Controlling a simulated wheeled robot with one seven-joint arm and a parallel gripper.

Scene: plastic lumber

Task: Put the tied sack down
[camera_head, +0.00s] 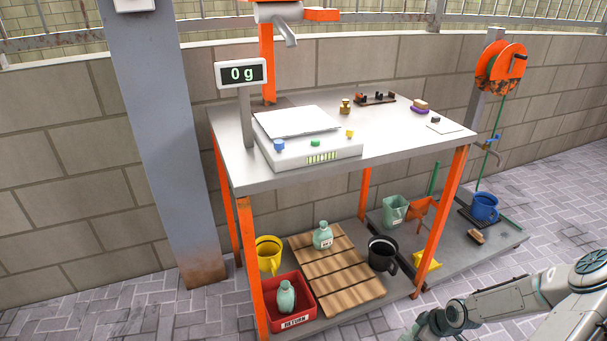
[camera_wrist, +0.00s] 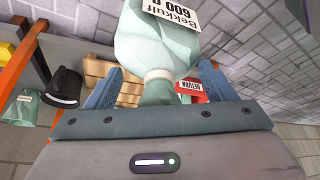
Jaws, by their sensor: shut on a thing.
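In the wrist view a pale green sack (camera_wrist: 155,45), tied with a white band at its neck, hangs between the blue fingers of my gripper (camera_wrist: 158,88). Its white label reads "Bekkulf 600 g". My gripper is shut on the sack at the tied neck, and the hand hides part of it. In the head view my arm enters at the lower right; I cannot make out the held sack there. Two similar sacks show in the head view: one (camera_head: 323,238) stands on the wooden slats (camera_head: 345,290), the other (camera_head: 286,297) in the red RETURN bin (camera_head: 297,323).
A scale (camera_head: 300,140) reading 0 g is on the steel bench (camera_head: 395,148). Orange legs (camera_head: 441,218) edge the shelf. The front slats are bare.

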